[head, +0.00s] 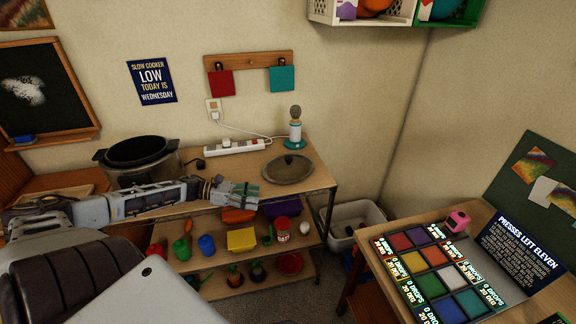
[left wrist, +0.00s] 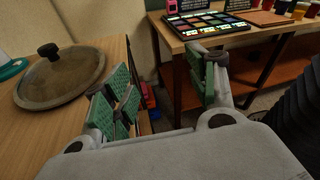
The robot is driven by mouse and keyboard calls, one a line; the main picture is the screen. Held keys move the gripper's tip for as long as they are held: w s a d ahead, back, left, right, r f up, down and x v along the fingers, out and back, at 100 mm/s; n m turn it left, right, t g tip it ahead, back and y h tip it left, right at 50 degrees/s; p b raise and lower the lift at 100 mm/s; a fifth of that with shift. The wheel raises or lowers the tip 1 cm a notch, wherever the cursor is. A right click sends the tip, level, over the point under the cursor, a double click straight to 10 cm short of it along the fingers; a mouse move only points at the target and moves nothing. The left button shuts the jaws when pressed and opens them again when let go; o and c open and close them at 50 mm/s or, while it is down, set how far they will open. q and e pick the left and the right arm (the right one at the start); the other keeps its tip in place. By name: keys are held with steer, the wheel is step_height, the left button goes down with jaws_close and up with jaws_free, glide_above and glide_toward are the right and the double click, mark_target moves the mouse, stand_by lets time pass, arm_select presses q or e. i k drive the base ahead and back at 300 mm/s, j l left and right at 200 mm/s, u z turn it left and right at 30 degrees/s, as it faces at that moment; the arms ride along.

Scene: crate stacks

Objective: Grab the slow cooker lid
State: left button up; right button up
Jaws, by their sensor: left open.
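The slow cooker lid (head: 288,169) lies flat on the wooden bench, a round greyish disc with a dark knob on top. It also shows at the left of the left wrist view (left wrist: 60,77), knob up. The slow cooker (head: 138,165) stands on the same bench to the left, without its lid, its dark pot showing. My left gripper (head: 250,191) is just left of the lid and nearer the front edge, apart from it. In the left wrist view its green-padded fingers (left wrist: 160,100) are spread with nothing between them. My right gripper is not in view.
A power strip (head: 235,148) and a teal-based bottle-like object (head: 295,128) stand behind the lid. Shelves (head: 245,285) below the bench hold colourful items. A second table (head: 395,290) with a colour-square panel stands at right. A white bin (head: 352,215) sits between.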

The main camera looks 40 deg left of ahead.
mark_target(289, 168)
steer(key=i+j, duration=0.3)
steer(key=j, duration=0.15)
steer(key=i+j, duration=0.35)
steer(key=j, duration=0.1)
